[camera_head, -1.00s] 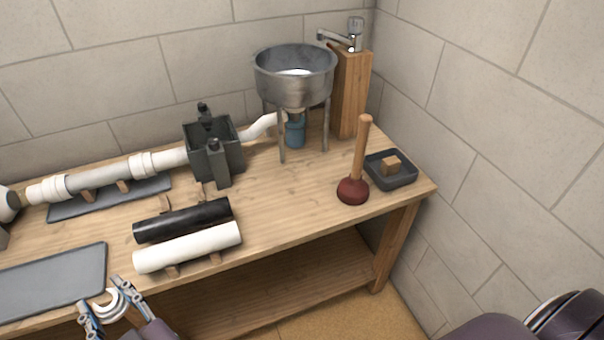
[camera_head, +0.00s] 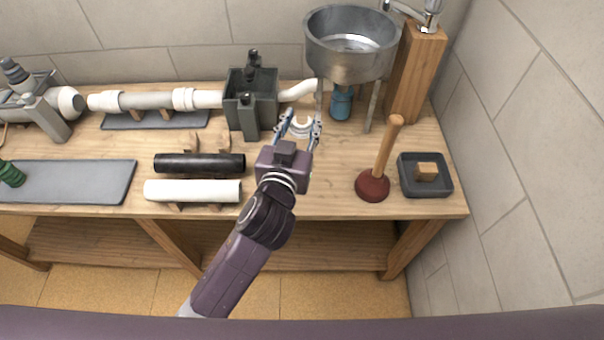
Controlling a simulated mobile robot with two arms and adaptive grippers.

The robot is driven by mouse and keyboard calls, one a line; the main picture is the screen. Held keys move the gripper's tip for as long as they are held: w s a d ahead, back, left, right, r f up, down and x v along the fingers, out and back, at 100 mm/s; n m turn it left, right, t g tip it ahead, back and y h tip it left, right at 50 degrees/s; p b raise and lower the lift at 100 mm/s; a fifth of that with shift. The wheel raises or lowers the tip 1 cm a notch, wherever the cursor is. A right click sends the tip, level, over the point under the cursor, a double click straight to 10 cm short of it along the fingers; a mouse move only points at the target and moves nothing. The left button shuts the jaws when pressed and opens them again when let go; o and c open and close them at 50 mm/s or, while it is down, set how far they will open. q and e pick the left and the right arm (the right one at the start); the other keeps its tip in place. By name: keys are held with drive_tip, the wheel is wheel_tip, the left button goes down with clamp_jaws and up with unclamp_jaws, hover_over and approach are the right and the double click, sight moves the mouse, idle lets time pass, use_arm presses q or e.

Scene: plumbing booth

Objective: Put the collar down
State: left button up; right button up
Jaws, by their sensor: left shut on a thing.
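The collar (camera_head: 302,128) is a small white ring-like piece. My left gripper (camera_head: 301,123) is shut on it, with one finger on each side. The gripper points toward the back of the bench, over the wood to the right of the dark grey clamp block (camera_head: 252,98) and in front of the sink bowl's legs. I cannot tell whether the collar touches the bench top. My right gripper is not in view.
A metal bowl (camera_head: 350,45) on legs stands behind, with a blue trap (camera_head: 341,105) beneath. A plunger (camera_head: 373,186) and dark tray (camera_head: 443,188) are right. Black (camera_head: 190,163) and white (camera_head: 180,191) pipes lie left. A grey mat (camera_head: 90,182) is farther left.

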use_arm(q)
wheel_tip(320, 180, down, 14)
drive_tip(key=b, duration=0.3)
drive_tip(key=shift+d+f, duration=0.15)
drive_tip(key=shift+f, duration=0.05)
wheel_tip(320, 180, down, 5)
drive_tip(key=shift+r+b, duration=0.1)
drive_tip(key=shift+b, duration=0.85)
drive_tip(key=shift+f, duration=0.2)
drive_tip(key=o, duration=1)
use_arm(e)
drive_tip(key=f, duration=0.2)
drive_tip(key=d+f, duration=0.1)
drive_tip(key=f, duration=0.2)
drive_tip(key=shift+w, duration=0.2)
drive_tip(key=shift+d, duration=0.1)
